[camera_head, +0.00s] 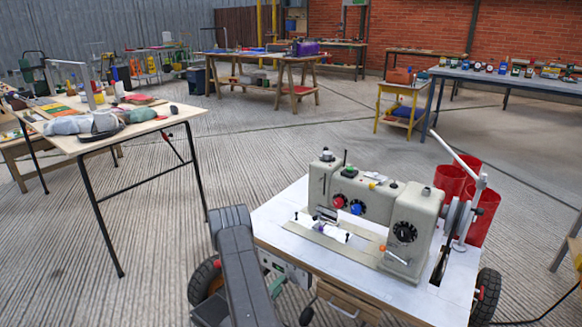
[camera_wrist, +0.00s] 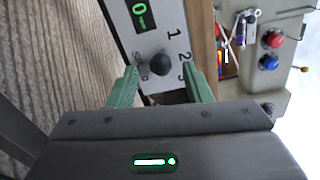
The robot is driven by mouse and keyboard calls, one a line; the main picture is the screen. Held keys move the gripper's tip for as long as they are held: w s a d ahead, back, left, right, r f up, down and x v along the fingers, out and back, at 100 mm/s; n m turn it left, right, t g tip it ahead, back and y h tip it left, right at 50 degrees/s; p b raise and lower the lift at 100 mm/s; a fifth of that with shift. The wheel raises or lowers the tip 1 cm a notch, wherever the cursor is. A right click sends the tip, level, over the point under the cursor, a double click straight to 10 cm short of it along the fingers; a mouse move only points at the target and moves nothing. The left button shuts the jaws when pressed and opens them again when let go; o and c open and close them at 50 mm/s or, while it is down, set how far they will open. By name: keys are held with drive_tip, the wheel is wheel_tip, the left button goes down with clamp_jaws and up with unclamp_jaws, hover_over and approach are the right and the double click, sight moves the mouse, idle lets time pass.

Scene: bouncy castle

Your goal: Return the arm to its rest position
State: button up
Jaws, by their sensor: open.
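My gripper (camera_wrist: 160,70) is open, its two green fingers apart with nothing held between them. In the wrist view a black round knob (camera_wrist: 160,64) shows between the fingertips; I cannot tell whether they touch it. The knob is on a pale panel (camera_wrist: 140,38) marked 1, 2, 3 with a green lit display. In the head view my dark grey arm (camera_head: 243,265) reaches down at the front left of a wheeled cart (camera_head: 290,205). A bit of green finger shows beside the arm, and the rest of the gripper is mostly hidden.
A beige machine (camera_head: 375,215) with dials and a handwheel stands on the cart, close right of my arm. Red bins (camera_head: 450,180) stand behind it. A cluttered folding table (camera_head: 160,122) is at left. Ribbed floor (camera_head: 260,150) lies open beyond the cart, with more tables behind.

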sight(295, 274)
drive_tip(key=b+x, duration=0.1)
drive_tip(key=x, duration=0.3)
drive_tip(key=shift+w+d, duration=0.2)
drive_tip(key=shift+w, duration=0.15)
drive_tip(key=shift+s+r+m, duration=0.15)
drive_tip(key=shift+s+m, duration=0.1)
drive_tip(key=shift+m, duration=0.45)
drive_tip(key=shift+s+d+r+m+p, duration=0.1)
drive_tip(key=shift+s+d+m+p, duration=0.15)
drive_tip(key=shift+m, duration=0.75)
drive_tip(key=shift+s+d+m+p, duration=0.1)
drive_tip(key=shift+d+m+p, duration=0.15)
drive_tip(key=shift+m, duration=0.75)
